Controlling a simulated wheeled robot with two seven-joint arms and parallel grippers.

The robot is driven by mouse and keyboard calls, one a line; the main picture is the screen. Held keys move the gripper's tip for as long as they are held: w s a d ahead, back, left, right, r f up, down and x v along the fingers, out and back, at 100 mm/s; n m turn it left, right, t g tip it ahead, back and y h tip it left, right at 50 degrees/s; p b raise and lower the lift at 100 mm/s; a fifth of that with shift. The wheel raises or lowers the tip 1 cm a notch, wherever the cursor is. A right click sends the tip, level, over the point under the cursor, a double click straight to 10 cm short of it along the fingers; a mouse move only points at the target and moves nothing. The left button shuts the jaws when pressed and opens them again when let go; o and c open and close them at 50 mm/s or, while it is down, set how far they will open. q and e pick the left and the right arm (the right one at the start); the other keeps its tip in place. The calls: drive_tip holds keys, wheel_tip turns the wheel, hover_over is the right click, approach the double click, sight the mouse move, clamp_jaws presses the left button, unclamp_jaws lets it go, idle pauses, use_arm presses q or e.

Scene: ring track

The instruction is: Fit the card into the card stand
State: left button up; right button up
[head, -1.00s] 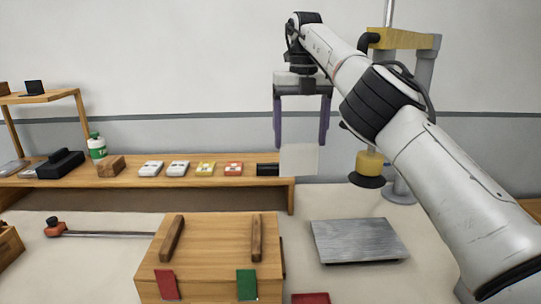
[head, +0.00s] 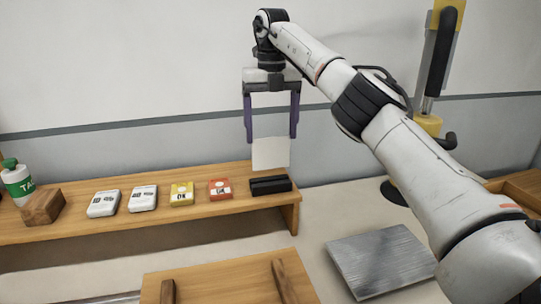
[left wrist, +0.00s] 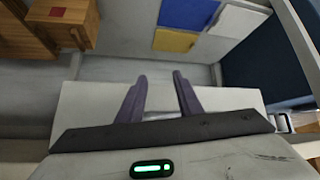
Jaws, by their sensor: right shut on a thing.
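A plain white card (head: 270,155) is held by its upper part in my right gripper (head: 270,138), whose purple fingers stand on either side of it. The card hangs upright, a little tilted in the picture. The black card stand (head: 270,185) sits at the right end of the wooden shelf. In the head view the card's lower edge shows just above the stand; I cannot tell whether they touch or how they line up in depth. My left gripper (left wrist: 160,96) shows only in the left wrist view, with its purple fingers apart and nothing between them.
On the shelf (head: 130,225), left of the stand, are a red box (head: 220,189), a yellow box (head: 182,194), two white boxes, a wooden block (head: 42,206) and a green-capped bottle (head: 18,183). A grey metal plate (head: 380,260) lies right of the shelf.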

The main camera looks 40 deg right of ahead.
sight(270, 152)
drive_tip(key=shift+w+f, duration=0.15)
drive_tip(key=shift+f, duration=3)
drive_tip(key=shift+f, duration=0.2)
drive_tip(key=o, duration=1.3)
drive_tip(key=shift+c, duration=0.2)
